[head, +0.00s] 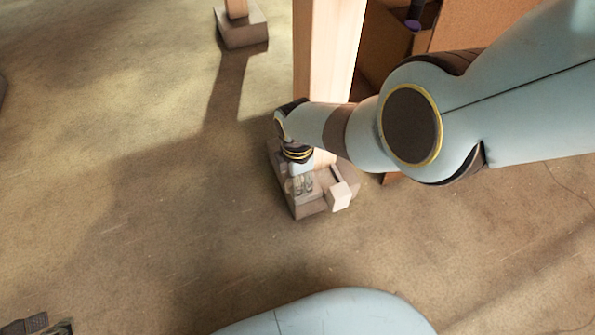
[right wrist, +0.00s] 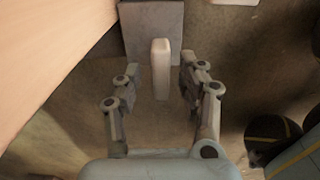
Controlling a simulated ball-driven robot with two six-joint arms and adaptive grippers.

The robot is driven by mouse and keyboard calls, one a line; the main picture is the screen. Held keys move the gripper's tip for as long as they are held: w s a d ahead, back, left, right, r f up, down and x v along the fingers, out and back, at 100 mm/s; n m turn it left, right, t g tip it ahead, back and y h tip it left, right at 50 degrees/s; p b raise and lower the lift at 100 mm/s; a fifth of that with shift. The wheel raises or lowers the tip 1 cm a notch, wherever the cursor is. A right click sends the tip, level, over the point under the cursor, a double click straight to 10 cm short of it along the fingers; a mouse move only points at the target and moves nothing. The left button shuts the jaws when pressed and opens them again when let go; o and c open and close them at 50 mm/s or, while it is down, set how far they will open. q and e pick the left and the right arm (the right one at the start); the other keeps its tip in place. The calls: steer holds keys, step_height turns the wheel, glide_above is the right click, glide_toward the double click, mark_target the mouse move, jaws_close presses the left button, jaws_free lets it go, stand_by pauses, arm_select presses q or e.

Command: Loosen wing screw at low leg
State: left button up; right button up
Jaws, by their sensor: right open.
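A pale wing screw (head: 340,196) sticks out from the grey foot block (head: 310,208) at the bottom of the wooden leg (head: 325,50). In the right wrist view the wing screw (right wrist: 160,66) is an upright pale bar in front of the grey block (right wrist: 140,40). My right gripper (head: 302,184) reaches down over the foot block. In its wrist view the right gripper (right wrist: 158,82) is open, one finger on each side of the wing, with gaps to both. Dark parts that look like my left gripper (head: 42,325) show at the bottom left, mostly cut off.
Another grey foot block (head: 242,32) with a wooden leg stands at the top. A brown box-like piece (head: 470,25) stands behind my right arm at the upper right. The tan floor is open at the left and in front of the near foot block.

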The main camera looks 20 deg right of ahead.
steer(key=shift+r, duration=3.65)
steer(key=shift+s, duration=0.1)
